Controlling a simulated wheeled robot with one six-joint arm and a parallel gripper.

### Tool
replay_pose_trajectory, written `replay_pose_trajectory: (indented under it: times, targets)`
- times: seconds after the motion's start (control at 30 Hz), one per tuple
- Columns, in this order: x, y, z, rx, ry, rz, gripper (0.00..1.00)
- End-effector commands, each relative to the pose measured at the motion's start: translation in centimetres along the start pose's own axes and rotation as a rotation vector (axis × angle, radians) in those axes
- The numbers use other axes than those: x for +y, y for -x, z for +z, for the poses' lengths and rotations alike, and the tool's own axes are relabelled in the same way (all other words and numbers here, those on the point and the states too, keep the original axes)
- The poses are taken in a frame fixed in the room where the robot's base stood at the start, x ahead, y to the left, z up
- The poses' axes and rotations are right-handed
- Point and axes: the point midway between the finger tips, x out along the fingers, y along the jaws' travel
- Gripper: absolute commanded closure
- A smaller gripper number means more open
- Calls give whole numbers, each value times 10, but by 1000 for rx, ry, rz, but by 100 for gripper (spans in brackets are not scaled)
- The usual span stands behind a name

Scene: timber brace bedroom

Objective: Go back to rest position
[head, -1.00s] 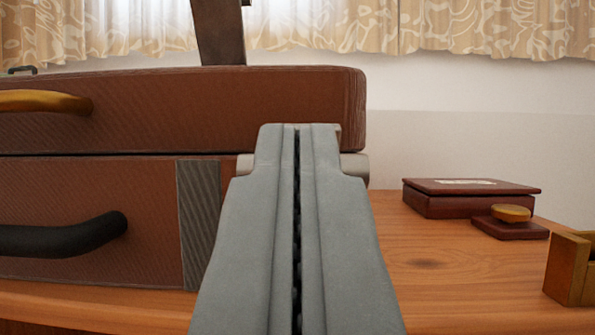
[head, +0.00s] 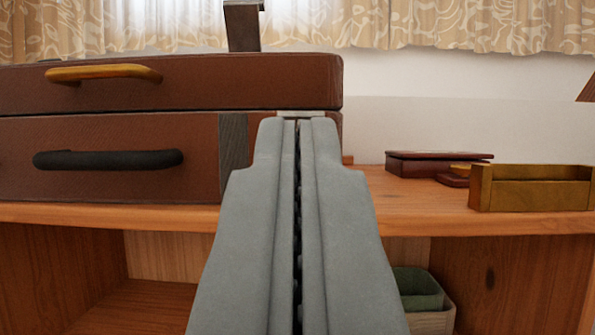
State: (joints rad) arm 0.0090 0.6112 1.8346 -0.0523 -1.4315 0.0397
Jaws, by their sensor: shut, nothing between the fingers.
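My gripper (head: 302,118) is in the middle of the head view, pointing away from me. Its two grey fingers are shut against each other with nothing between them. Its tips overlap the right end of a brown suitcase-like case (head: 110,185) in the picture and hide part of it. I cannot tell any contact between them.
A second brown case (head: 230,82) lies on the first, on a wooden shelf top (head: 420,217). To the right stand a dark red box (head: 425,166) and a yellowish wooden tray (head: 530,196). Below, open compartments hold a bin (head: 432,318) with green cloth. Patterned curtains (head: 480,22) hang behind.

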Motion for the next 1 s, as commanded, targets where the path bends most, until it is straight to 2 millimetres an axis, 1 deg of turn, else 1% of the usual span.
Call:
replay_pose_trajectory:
  times: [0.27,0.37,0.43,0.57,0.73,0.87,0.9,0.97,1.0]
  targets:
    - [0,0,-1,0,0,0,100]
    - [0,-2,-9,-2,1,1,100]
    - [0,-6,-22,-10,2,2,100]
    - [-1,-12,-61,-33,5,5,100]
    - [-2,-17,-117,-74,9,10,100]
    - [-3,-16,-159,-106,12,14,100]
    - [-4,-15,-172,-115,13,15,100]
    - [-4,-13,-191,-129,14,17,100]
    - [-4,-11,-204,-139,15,18,100]
